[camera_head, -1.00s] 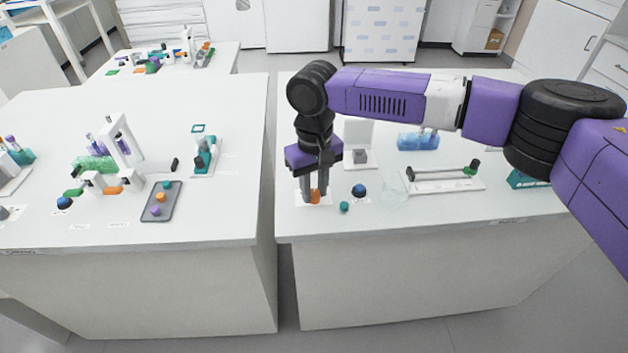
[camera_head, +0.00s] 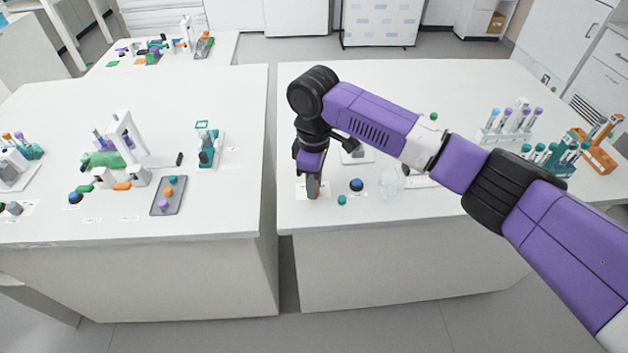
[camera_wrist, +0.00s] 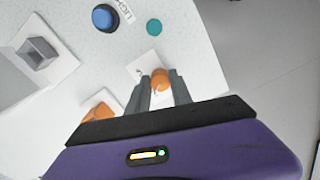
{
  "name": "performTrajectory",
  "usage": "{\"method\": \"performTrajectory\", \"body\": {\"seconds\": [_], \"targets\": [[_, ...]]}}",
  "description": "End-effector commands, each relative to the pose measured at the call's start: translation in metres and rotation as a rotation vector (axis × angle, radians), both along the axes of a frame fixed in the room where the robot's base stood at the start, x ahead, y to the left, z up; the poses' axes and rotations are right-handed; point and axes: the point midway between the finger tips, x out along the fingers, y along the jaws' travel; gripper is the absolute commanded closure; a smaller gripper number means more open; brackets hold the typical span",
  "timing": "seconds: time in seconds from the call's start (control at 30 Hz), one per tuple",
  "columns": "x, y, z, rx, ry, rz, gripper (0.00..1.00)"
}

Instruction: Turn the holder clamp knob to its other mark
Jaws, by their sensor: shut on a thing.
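My gripper (camera_head: 313,186) points down at the near left corner of the right-hand table. It is shut on the orange knob (camera_wrist: 160,80), which sits between the two dark fingertips in the wrist view. In the head view my fingers hide most of the knob. The knob stands on a small white base plate (camera_wrist: 146,62), also seen at the table's front in the head view (camera_head: 302,192). The plate's marks are too small and too covered to read.
A blue knob (camera_head: 356,184) and a teal knob (camera_head: 342,199) stand just right of my gripper. A clear glass vessel (camera_head: 390,182) is further right. A grey block on a white stand (camera_wrist: 38,54) is near. Tube racks (camera_head: 508,128) stand at the far right.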

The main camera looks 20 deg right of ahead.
Motion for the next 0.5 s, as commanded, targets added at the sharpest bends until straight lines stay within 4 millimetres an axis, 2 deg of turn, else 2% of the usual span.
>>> {"method": "performTrajectory", "body": {"seconds": [0.5], "targets": [[0.0009, -0.0002, 0.0009, 0.001, -0.003, 0.085, 1.0]]}}
